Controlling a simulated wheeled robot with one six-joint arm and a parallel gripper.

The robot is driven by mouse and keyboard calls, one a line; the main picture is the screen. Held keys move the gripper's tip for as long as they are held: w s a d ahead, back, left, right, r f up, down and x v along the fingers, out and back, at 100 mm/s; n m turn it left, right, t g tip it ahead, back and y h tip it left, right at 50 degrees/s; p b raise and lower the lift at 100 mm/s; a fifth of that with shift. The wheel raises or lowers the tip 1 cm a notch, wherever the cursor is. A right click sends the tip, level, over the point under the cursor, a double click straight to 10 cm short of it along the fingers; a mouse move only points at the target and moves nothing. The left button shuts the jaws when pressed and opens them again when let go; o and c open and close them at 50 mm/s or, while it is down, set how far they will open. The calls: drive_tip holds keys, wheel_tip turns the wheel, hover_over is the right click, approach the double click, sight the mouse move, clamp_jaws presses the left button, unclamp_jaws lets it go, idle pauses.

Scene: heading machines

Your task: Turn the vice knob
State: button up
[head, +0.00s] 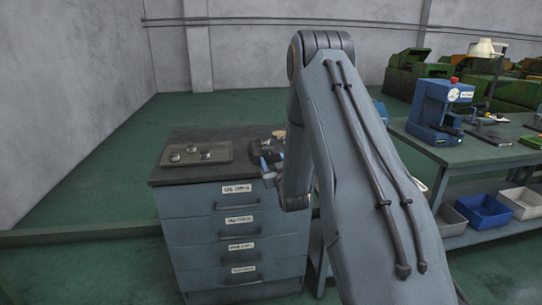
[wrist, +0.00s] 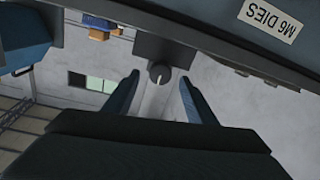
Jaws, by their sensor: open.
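The vice knob (wrist: 159,70) looks like a dark, round end with a thin pale bar below it, in front of a dark grey block (wrist: 168,48) in the wrist view. My gripper (wrist: 159,78) is open, with one blue finger on each side of the knob in the picture. A gap shows between each finger and the knob; I cannot tell whether the fingertips reach around it in depth. In the head view my gripper (head: 268,168) is at the front right edge of the drawer cabinet's top. My arm hides most of the vice there.
The drawer cabinet (head: 235,205) has a tray (head: 198,155) with small metal parts on top. A workbench (head: 465,150) at right carries a blue machine (head: 440,108); bins (head: 482,211) sit on its lower shelf. Open green floor (head: 100,190) lies left. The wrist picture appears upside down.

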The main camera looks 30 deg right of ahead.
sight(270, 155)
drive_tip(key=shift+p+x, duration=0.35)
drive_tip(key=shift+x, duration=1.5)
drive_tip(key=c, duration=1)
drive_tip(key=shift+c, duration=0.2)
